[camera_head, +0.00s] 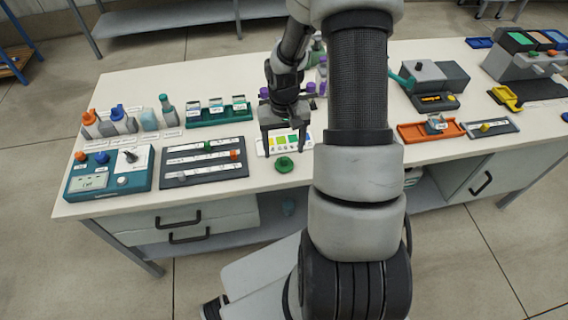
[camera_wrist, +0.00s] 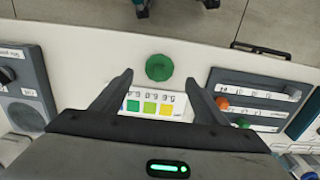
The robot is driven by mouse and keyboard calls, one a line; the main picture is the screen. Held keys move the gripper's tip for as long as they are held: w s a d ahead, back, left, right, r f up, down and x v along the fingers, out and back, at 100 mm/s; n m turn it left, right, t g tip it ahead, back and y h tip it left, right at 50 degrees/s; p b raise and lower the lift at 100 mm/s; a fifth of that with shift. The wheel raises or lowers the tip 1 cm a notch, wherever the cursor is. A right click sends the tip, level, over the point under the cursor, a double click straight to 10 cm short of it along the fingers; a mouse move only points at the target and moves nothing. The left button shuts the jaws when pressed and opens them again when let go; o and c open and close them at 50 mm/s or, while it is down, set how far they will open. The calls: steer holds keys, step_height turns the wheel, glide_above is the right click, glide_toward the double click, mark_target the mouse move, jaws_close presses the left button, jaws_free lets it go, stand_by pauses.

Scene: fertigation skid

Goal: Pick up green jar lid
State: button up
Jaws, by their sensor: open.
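The green jar lid (camera_head: 284,165) lies on the white bench top near its front edge. It shows as a round green disc in the wrist view (camera_wrist: 159,67). My gripper (camera_head: 286,145) is open and empty above the bench, just behind the lid in the head view. In the wrist view, the lid sits beyond the fingertips (camera_wrist: 160,82), roughly centred between them and apart from both. A white card with green and yellow squares (camera_wrist: 155,105) lies between the fingers and the palm in that view; it also shows under my gripper in the head view (camera_head: 262,147).
A dark slider panel (camera_head: 205,163) lies left of the lid, with a teal meter box (camera_head: 110,172) further left. Several bottles and a green rack (camera_head: 218,112) stand behind. An orange tray (camera_head: 430,130) lies to the right. The bench edge is close in front of the lid.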

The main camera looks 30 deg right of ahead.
mark_target(284, 158)
steer(key=shift+d+f, duration=0.1)
steer(key=shift+f, duration=2.9)
steer(key=c, duration=1.1)
step_height(284, 158, up, 14)
steer(key=p, duration=0.3)
steer(key=shift+r+p, duration=0.25)
steer(key=shift+p, duration=0.15)
steer(key=shift+c, duration=0.2)
steer(key=shift+w, duration=0.15)
